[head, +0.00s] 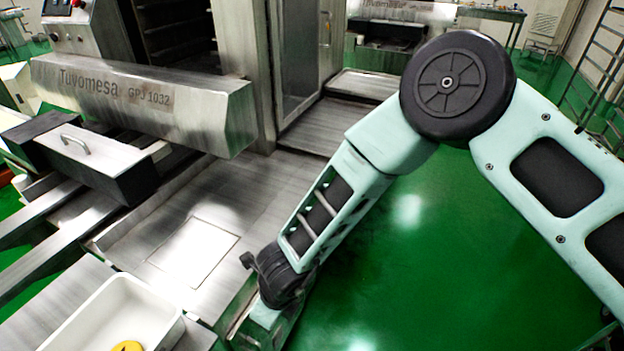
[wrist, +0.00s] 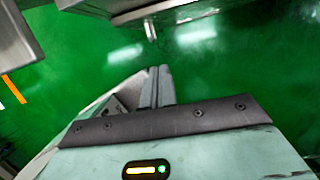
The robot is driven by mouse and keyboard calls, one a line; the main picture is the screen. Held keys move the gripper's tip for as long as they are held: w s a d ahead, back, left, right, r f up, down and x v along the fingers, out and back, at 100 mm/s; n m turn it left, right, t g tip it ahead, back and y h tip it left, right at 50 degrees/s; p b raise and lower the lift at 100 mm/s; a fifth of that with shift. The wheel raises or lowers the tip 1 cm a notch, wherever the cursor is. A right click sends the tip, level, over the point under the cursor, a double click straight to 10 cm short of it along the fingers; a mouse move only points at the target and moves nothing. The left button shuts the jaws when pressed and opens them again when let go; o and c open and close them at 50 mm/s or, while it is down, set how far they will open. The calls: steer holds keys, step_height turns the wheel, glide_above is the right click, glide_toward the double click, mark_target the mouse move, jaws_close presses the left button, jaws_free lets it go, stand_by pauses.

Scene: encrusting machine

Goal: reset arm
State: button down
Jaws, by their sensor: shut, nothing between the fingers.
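My arm reaches from the right edge of the head view down to the lower middle, bent at a round black joint. Its wrist end is low in the picture, beside the right edge of the steel machine deck (head: 160,205); I cannot tell the gap. My gripper (wrist: 159,70) shows in the wrist view with its two grey fingers together and nothing between them. Green floor lies behind the fingertips there. In the head view the fingers are not clearly visible.
The steel Tuyomesa machine (head: 145,105) fills the left and centre. A white tray (head: 75,325) with a yellow item (head: 127,346) sits at lower left. A ladder (head: 597,75) stands at upper right. Green floor (head: 430,270) is open right of the deck.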

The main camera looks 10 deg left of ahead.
step_height(320, 180, up, 21)
steer(key=d+n+y, duration=0.3)
steer(key=n, duration=1.1)
steer(key=s+d+r+n+h, duration=0.1)
steer(key=s+d+r+n, duration=0.2)
steer(key=d+n, duration=0.2)
steer(key=s+d+r+n+h+p, duration=0.1)
steer(key=s+d+r+n, duration=0.3)
steer(key=d, duration=0.7)
steer(key=s+d+r+n+g+h, duration=0.1)
steer(key=s+d+r+n+h, duration=0.2)
steer(key=d+n, duration=0.3)
steer(key=shift+s+d+r+n+p, duration=0.15)
steer(key=shift+s+d+n+p, duration=0.15)
steer(key=shift+d, duration=0.75)
